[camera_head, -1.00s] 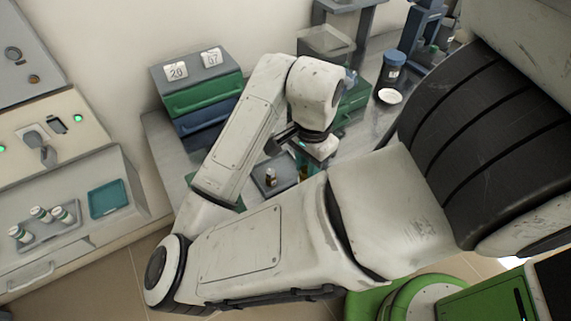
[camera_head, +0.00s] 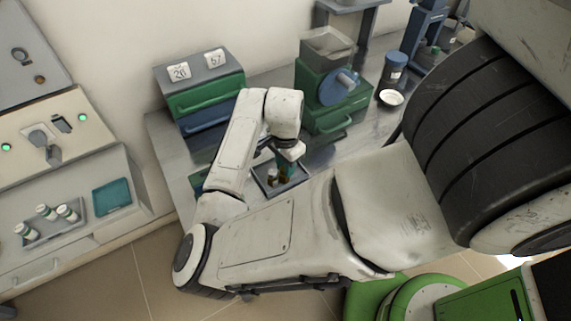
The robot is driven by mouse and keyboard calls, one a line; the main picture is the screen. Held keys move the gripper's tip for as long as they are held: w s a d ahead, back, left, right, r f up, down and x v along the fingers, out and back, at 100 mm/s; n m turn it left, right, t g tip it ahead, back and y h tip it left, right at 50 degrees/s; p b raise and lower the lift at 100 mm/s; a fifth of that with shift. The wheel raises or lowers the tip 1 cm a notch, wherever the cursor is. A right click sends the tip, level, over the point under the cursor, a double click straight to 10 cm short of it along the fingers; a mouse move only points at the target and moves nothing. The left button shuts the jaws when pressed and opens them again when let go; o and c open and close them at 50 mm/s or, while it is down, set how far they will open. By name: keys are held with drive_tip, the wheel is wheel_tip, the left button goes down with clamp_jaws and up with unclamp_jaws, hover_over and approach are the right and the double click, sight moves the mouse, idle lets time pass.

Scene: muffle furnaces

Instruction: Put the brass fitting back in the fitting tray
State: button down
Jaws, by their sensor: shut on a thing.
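The small dark fitting tray (camera_head: 291,187) lies on the metal bench below my wrist, partly covered by my arm. My gripper (camera_head: 286,171) points down over the tray, close to its floor. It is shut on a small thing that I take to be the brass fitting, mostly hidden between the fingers. A small brown piece with a pale top (camera_head: 272,175) stands in the tray just left of my gripper. I cannot tell whether the held fitting touches the tray.
A green machine with a clear hopper (camera_head: 335,88) stands behind my wrist. A drawer cabinet (camera_head: 200,95) is at the back left. A dark jar (camera_head: 394,66) and a white dish (camera_head: 391,97) stand to the right. A furnace bench with several vials (camera_head: 46,215) is at far left.

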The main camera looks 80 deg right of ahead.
drive_tip(key=shift+f, duration=0.25)
drive_tip(key=c, duration=0.9)
unclamp_jaws()
drive_tip(key=shift+c, duration=0.2)
wheel_tip(320, 180, up, 12)
drive_tip(key=shift+s, duration=0.1)
